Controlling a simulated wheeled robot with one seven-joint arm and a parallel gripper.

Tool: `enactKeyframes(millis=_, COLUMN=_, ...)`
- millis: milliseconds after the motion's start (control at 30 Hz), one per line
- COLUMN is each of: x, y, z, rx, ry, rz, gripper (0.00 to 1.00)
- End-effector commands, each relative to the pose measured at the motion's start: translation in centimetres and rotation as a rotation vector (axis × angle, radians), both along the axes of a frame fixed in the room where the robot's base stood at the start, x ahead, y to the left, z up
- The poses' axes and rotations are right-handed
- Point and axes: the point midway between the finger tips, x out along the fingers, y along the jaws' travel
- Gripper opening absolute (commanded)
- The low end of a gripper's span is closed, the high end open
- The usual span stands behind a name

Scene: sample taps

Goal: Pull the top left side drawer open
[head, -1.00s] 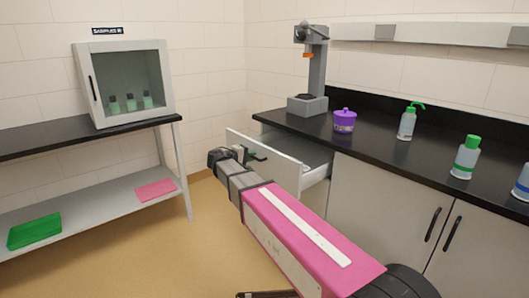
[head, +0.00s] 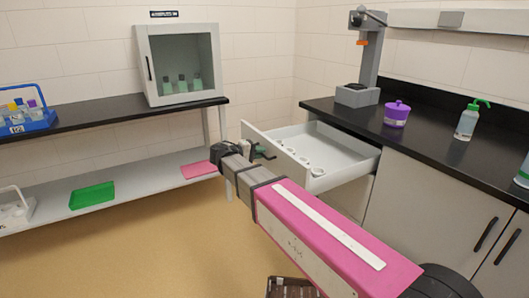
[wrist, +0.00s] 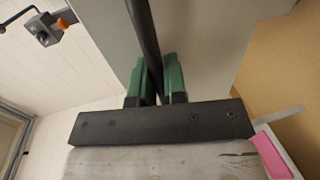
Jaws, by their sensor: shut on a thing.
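The top left side drawer (head: 330,155) sticks well out of the counter's left end, and several small pale round items show inside it. Its dark bar handle (wrist: 143,35) runs between the green fingers of my gripper (wrist: 158,80) in the wrist view. My gripper is shut on the handle. In the head view my gripper (head: 262,152) is at the drawer front, and my arm partly hides the front.
The black counter (head: 425,140) holds a grey stand device (head: 362,75), a purple jar (head: 397,113) and a green-topped bottle (head: 467,122). A side table (head: 100,122) at left bears a glass-fronted cabinet (head: 182,65) and a blue rack (head: 25,118). Open floor lies between.

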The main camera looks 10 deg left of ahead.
Motion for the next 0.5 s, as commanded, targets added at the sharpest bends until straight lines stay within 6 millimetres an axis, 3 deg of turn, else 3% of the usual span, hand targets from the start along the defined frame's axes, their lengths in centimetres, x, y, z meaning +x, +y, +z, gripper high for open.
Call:
enactKeyframes(millis=333, x=-0.04, y=0.08, z=-0.08, rx=0.002, ry=0.002, rz=-0.001, gripper=0.00)
enactKeyframes(millis=367, x=-0.04, y=0.08, z=-0.08, rx=0.002, ry=0.002, rz=-0.001, gripper=0.22)
enactKeyframes(millis=400, x=-0.04, y=0.07, z=-0.08, rx=0.001, ry=0.001, rz=-0.001, gripper=0.35)
enactKeyframes(millis=500, x=-0.03, y=0.06, z=-0.06, rx=0.001, ry=0.001, rz=-0.001, gripper=0.37)
